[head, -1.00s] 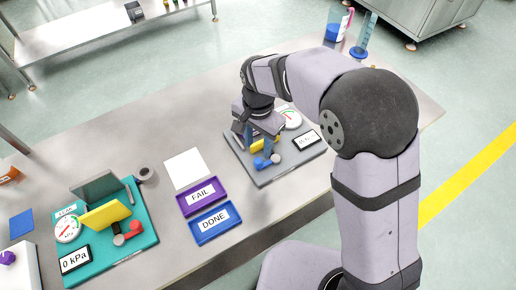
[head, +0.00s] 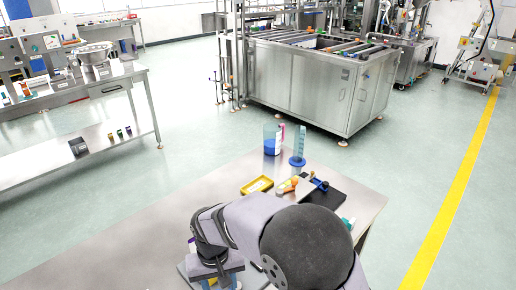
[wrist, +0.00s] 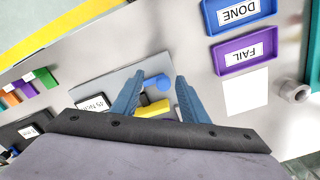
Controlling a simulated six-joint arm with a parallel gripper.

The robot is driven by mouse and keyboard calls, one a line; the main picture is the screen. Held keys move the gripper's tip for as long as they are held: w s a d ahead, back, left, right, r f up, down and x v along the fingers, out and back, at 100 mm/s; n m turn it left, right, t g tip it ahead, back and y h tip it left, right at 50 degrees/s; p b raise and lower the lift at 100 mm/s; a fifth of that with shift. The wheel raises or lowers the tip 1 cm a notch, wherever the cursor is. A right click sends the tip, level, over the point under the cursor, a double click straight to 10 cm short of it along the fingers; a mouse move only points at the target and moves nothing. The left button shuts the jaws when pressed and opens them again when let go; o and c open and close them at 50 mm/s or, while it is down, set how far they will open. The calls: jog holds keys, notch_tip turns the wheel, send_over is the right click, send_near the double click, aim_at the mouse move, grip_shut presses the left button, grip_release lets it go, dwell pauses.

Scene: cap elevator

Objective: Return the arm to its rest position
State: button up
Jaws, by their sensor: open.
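My gripper (wrist: 160,76) shows in the wrist view with its two blue fingers spread apart and nothing held between them. Beyond the fingers lies the grey fixture plate (wrist: 112,84) with a blue knob (wrist: 158,82), a yellow piece (wrist: 155,108) and a small display (wrist: 92,103). The knob and yellow piece appear between the fingers in the picture; the height gap cannot be told. In the head view my gripper (head: 215,282) is at the bottom edge, over the bench, with its tips largely cut off.
In the wrist view, the DONE tray (wrist: 238,14), FAIL tray (wrist: 245,55), white sheet (wrist: 247,92) and grey cylinder (wrist: 295,90) lie right. At the bench's far end stand a blue-filled beaker (head: 271,143), a blue-based cylinder (head: 298,158), a yellow tray (head: 257,187) and a black pad (head: 325,194).

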jog(key=s+d+g, duration=0.1)
jog(key=s+d, duration=0.5)
jog(key=d, duration=0.4)
jog(key=s+d, duration=0.6)
jog(key=d, duration=0.4)
jog(key=w+d+r+m+t, duration=0.1)
jog(key=w+d+r+m, duration=0.1)
jog(key=d+r+m, duration=0.1)
jog(key=shift+w+d, duration=0.15)
jog(key=shift+d, duration=0.7)
